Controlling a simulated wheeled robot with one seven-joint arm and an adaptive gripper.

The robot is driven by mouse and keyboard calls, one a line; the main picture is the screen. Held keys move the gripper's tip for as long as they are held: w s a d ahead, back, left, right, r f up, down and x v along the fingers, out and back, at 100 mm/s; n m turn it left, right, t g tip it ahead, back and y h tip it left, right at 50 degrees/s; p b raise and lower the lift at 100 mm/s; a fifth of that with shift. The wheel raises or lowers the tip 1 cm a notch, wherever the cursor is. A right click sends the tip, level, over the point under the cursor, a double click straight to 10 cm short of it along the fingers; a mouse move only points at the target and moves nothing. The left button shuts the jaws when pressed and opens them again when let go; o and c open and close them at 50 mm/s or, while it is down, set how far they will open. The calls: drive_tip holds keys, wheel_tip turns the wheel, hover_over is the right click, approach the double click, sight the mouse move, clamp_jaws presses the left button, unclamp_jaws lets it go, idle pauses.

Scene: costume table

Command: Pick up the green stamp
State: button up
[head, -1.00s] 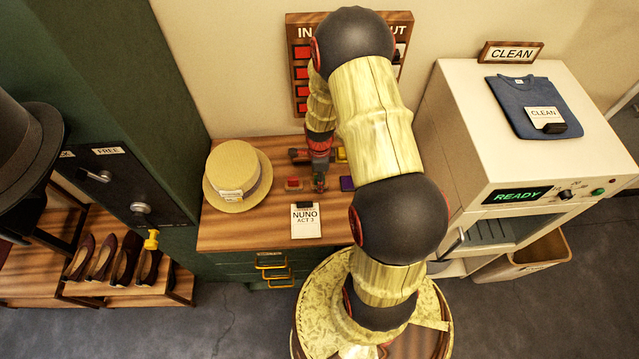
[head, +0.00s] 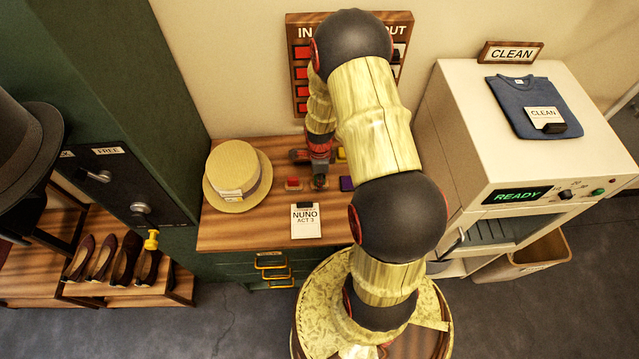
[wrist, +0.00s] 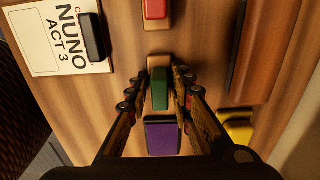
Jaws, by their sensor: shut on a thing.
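The green stamp (wrist: 161,90), a small block with a wooden-coloured end, is between the two fingers of my gripper (wrist: 160,85) in the wrist view. The fingers are shut on its sides. In the head view my gripper (head: 319,183) is low over the wooden tabletop, and the green stamp is mostly hidden by it. I cannot tell whether the stamp touches the table. A red stamp (wrist: 156,10) and a purple stamp (wrist: 162,138) are on either side of it in line. A yellow stamp (wrist: 237,127) is farther right.
A card reading NUNO ACT 3 (head: 305,222) with a black clip lies at the table's front. A straw hat (head: 236,178) is left of my gripper. A white READY machine (head: 470,150) stands right of the table.

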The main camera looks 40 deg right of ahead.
clamp_jaws()
drive_tip(key=shift+w+r, duration=0.1)
drive_tip(key=shift+r, duration=0.55)
drive_tip(key=s+r, duration=1.1)
drive_tip(key=s, duration=0.3)
drive_tip(key=shift+r+p, duration=0.3)
drive_tip(key=shift+r, duration=0.05)
drive_tip(key=shift+s, duration=0.1)
drive_tip(key=shift+o, duration=2.4)
unclamp_jaws()
drive_tip(key=c, duration=0.4)
drive_tip(key=shift+c, duration=0.5)
